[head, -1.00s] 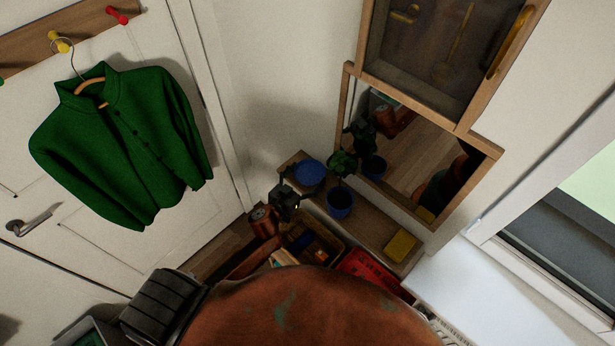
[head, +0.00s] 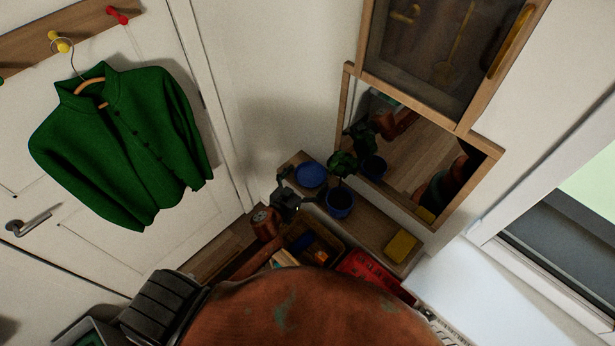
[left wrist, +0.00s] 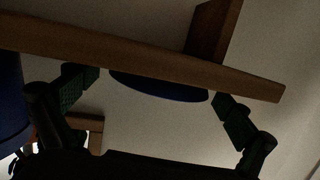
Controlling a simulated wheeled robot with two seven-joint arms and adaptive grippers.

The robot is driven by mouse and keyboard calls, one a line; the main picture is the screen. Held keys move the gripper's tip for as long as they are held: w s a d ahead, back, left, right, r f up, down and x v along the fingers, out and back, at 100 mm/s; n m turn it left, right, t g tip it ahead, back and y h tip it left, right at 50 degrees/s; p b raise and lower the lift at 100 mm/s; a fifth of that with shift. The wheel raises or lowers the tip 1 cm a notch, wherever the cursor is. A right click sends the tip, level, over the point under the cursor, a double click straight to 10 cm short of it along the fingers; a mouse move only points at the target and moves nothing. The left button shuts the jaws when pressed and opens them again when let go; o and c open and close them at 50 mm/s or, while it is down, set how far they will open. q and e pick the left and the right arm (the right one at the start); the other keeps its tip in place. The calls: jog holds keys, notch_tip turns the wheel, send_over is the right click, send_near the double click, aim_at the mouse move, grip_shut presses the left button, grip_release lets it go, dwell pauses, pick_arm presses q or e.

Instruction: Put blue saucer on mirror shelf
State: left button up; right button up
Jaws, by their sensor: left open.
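The blue saucer (head: 311,175) rests on the left end of the wooden mirror shelf (head: 372,231). My left gripper (head: 297,193) is open and empty at the shelf's front edge, just below the saucer in the head view. In the left wrist view, the fingers (left wrist: 158,98) are spread wide, with the saucer's dark blue rim (left wrist: 160,88) showing between them beside the shelf board (left wrist: 150,60). The fingers appear apart from the saucer. My right gripper is not in view.
A blue pot with a plant (head: 340,204) stands close to the right of the saucer. A yellow block (head: 402,246) lies at the shelf's right end. The mirror (head: 420,165) is above the shelf. A basket (head: 318,240) and a red crate (head: 372,274) are below.

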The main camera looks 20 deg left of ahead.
pick_arm(q)
jog(key=shift+r, duration=0.1)
jog(key=v, duration=1.2)
jog(key=s+a+f+g+y, duration=0.1)
jog(key=s+a+f+g, duration=0.3)
jog(key=f, duration=0.9)
jog(key=s+a+f+g+y, duration=0.1)
jog(key=s+f, duration=0.4)
jog(key=f, duration=0.8)
jog(key=s+a+f+g+y, duration=0.1)
jog(key=s+a+f+g, duration=0.3)
jog(key=f, duration=0.8)
jog(key=s+d+f+g, duration=0.1)
jog(key=s+f, duration=0.5)
jog(key=s, duration=0.4)
jog(key=s+d+f+g, duration=0.1)
jog(key=s+f+g, duration=0.1)
jog(key=s+f, duration=0.4)
jog(key=s+d+f+g, duration=0.2)
jog(key=s+f, duration=0.4)
jog(key=s, duration=0.7)
jog(key=shift+s+f+h, duration=0.3)
jog(key=shift+s, duration=0.1)
